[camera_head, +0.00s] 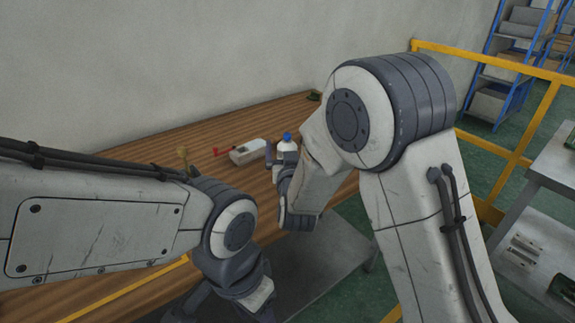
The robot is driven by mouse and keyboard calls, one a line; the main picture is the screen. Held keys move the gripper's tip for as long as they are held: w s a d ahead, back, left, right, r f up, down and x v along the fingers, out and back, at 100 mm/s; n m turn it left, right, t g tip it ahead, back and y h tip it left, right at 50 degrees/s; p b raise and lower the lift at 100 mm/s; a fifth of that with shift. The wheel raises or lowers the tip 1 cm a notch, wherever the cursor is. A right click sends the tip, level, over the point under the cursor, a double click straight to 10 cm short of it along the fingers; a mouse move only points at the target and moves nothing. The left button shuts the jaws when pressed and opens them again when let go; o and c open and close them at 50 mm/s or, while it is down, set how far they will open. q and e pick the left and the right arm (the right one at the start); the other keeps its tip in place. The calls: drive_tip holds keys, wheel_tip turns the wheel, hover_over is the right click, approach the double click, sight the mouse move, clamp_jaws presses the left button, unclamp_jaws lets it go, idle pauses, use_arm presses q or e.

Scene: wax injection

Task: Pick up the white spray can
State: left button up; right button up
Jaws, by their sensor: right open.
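A white bottle-shaped can with a blue cap (287,142) stands upright on the wooden table, near its right part. My right gripper (275,163) is open beside the can, at its near left side; its dark fingers are small here. The lower part of the can is partly hidden behind the gripper, and I cannot tell whether they touch. My left arm comes in from the left and its wrist bends down to the bottom edge; its fingers are out of the picture.
A white container (248,152) lies just left of the can, with a red item (224,152) beside it. A small yellowish object (183,154) stands farther left on the wooden table (150,150). Yellow railing (490,68) and a grey bench (555,158) are at the right.

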drive_tip(key=shift+c, duration=0.3)
clamp_jaws()
